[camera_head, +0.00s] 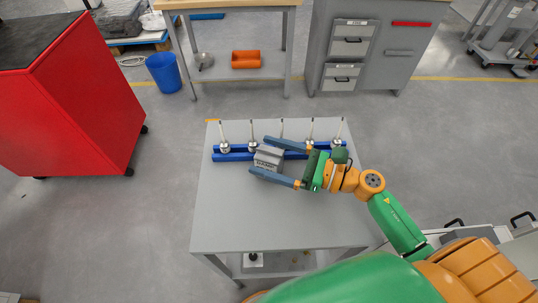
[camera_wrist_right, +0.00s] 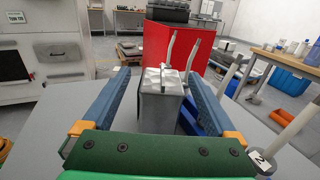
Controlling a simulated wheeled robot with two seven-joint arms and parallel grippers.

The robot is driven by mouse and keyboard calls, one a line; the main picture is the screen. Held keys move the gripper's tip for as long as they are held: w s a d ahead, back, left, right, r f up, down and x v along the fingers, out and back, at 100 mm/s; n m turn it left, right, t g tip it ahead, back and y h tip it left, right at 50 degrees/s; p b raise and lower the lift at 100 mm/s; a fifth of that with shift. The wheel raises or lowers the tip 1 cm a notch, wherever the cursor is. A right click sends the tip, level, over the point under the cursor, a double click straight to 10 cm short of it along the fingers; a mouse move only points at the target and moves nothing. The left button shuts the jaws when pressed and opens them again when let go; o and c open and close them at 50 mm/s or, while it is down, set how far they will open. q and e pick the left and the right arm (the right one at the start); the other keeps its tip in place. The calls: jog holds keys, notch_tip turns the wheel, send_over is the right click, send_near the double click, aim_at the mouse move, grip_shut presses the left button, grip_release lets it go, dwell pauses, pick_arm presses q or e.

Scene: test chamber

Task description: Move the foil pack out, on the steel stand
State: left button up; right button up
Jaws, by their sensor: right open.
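The foil pack (camera_head: 268,158), a small silver-grey block with dark lettering, stands on the grey steel stand (camera_head: 250,220), close to the front side of a blue rack (camera_head: 234,157). My right gripper (camera_head: 272,157) reaches in from the right. Its two blue fingers are spread, one on each side of the pack. In the right wrist view the pack (camera_wrist_right: 162,98) stands between the open fingers (camera_wrist_right: 160,92), with gaps visible at both sides. I cannot tell if the pack touches the rack. My left gripper is not in view.
Several thin upright rods (camera_head: 223,130) on round bases stand along the blue rack, close to my right fingers. The front of the stand's top is clear. A red cabinet (camera_head: 85,110) stands left, with a blue bin (camera_head: 165,73) and a workbench (camera_head: 228,4) behind.

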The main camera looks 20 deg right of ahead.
jog(key=shift+w+f, duration=0.15)
jog(key=shift+w, duration=0.05)
jog(key=shift+s, duration=0.1)
grip_shut()
jog(key=shift+r, duration=0.35)
notch_tip(320, 180, up, 3)
jog(key=p, duration=0.2)
jog(key=shift+p, duration=0.35)
jog(key=s+a+r+p, duration=0.3)
jog(key=s+r+p, duration=0.5)
jog(key=s, duration=0.5)
jog(key=shift+s+r, duration=0.3)
jog(key=shift+r, duration=0.4)
